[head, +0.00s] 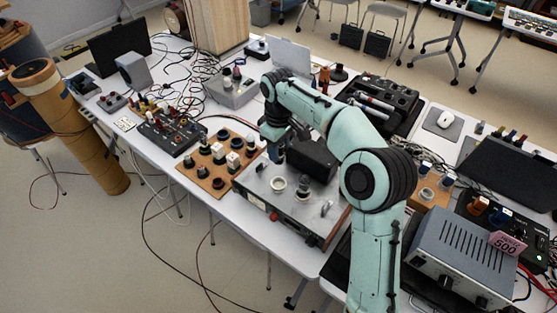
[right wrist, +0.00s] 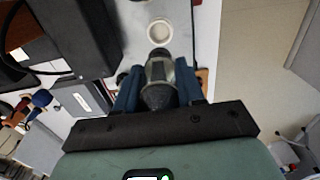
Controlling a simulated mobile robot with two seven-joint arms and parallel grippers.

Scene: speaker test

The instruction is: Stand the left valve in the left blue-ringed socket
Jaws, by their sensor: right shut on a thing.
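My right gripper (head: 277,152) is above the far left part of the grey metal chassis (head: 258,187). In the right wrist view its two blue fingers (right wrist: 158,82) are shut on a valve (right wrist: 159,70) with a grey glassy body and dark ends. In the head view the gripper hides the valve. A pale round socket (head: 279,184) is on the chassis top; a second socket (head: 304,181) is to its right. A white-rimmed socket (right wrist: 159,31) lies ahead of the held valve, apart from it. I cannot make out blue rings. My left gripper is not in view.
A black box (head: 314,160) stands on the chassis, close to the gripper. A small grey part (head: 326,207) is at the chassis's right. A wooden board (head: 205,178) with several round pieces lies to the left. A grey power unit (head: 462,250) is at the right.

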